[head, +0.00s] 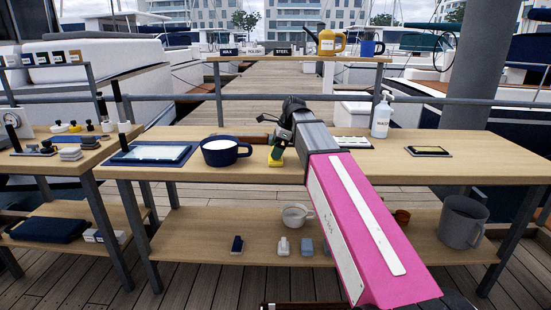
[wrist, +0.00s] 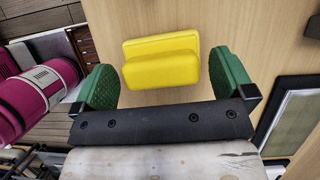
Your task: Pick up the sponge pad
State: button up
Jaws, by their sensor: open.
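The sponge pad (wrist: 162,62) is a yellow block lying on the wooden table top (wrist: 235,20). In the head view the yellow sponge pad (head: 276,162) shows just below my gripper (head: 277,150), near the front edge of the table. In the wrist view my gripper (wrist: 161,85) is open, with one green finger on the left and one on the right. The sponge pad lies ahead of and between the fingers, with gaps at both sides. My pink arm hides part of the table in the head view.
A dark blue cup (head: 222,152) stands left of the sponge pad, with a blue-rimmed tray (head: 150,153) beyond it. A white pump bottle (head: 381,118) stands at the back right. Bare table surrounds that panel.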

jog(key=shift+a+f, duration=0.15)
jog(key=shift+f, duration=0.2)
jog(key=c, duration=0.9)
jog(key=shift+r, duration=0.15)
jog(key=shift+r, duration=0.55)
notch_tip(320, 180, up, 2)
jog(key=shift+r, duration=0.2)
jog(key=s+a+r, duration=0.3)
jog(key=s+a, duration=0.1)
jog(key=s+a+r, duration=0.4)
jog(key=shift+s+a+r, duration=0.1)
jog(key=shift+a+r, duration=0.05)
jog(key=shift+a, duration=0.05)
